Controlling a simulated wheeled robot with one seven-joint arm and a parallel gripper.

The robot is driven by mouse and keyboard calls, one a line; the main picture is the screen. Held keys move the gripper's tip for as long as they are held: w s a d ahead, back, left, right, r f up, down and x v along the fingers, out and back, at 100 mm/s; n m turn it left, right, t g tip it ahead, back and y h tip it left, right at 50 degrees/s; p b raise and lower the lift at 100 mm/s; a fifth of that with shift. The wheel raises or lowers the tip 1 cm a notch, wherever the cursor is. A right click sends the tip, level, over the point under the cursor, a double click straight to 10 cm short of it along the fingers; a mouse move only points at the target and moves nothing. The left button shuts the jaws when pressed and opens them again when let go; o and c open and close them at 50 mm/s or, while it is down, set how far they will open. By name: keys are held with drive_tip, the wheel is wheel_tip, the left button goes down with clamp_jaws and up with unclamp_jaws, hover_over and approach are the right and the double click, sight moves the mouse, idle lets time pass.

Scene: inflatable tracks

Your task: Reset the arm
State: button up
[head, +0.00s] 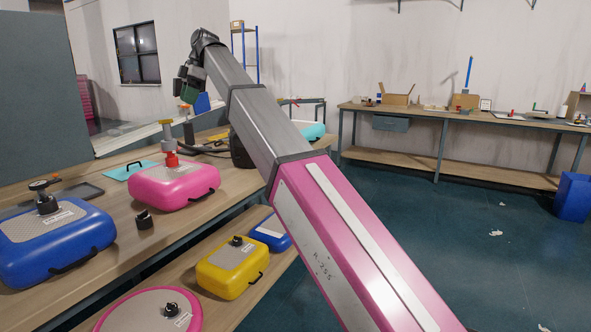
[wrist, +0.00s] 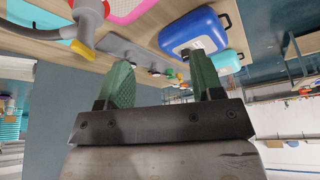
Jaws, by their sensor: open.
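My arm stretches from the lower right up to the upper left in the head view, its lower link pink and its upper link grey. My gripper (head: 188,88) is at its far end, raised above the left workbench and small in this view. In the wrist view my gripper (wrist: 160,85) shows two green fingers held wide apart, with nothing between them. Past the fingers the bench and its contents look upside down.
The workbench (head: 160,235) carries a pink inflatable (head: 174,188) with a red fitting and a blue inflatable (head: 55,245). A yellow inflatable (head: 230,270) lies on the lower shelf. A second bench (head: 440,118) stands at the back right. The floor between is mostly clear.

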drive_tip(key=w+d+f+m+t, duration=0.1)
drive_tip(key=d+f+m, duration=0.3)
drive_tip(key=d+f, duration=0.65)
drive_tip(key=w+d+f+m+h, duration=0.15)
drive_tip(key=d+f+m, duration=0.4)
drive_tip(key=f, duration=0.85)
drive_tip(key=w+d+f+m+t+y, duration=0.1)
drive_tip(key=w+d+f+m, duration=0.15)
drive_tip(key=d+f, duration=0.9)
drive_tip(key=s+d+f+m+h, duration=0.1)
drive_tip(key=s+d+f+m, duration=0.3)
drive_tip(key=s+d+f, duration=0.2)
drive_tip(key=s+d+f+m+h, duration=0.1)
drive_tip(key=s+d+f+m, duration=0.3)
drive_tip(key=s+d+f, duration=0.3)
drive_tip(key=s+d+f+m+h, duration=0.1)
drive_tip(key=s+d+f+m, duration=0.3)
drive_tip(key=d+f, duration=0.8)
wheel_tip(320, 180, down, 3)
drive_tip(key=shift+s+d+f, duration=0.1)
drive_tip(key=shift+s+d, duration=0.1)
drive_tip(key=shift+s, duration=0.95)
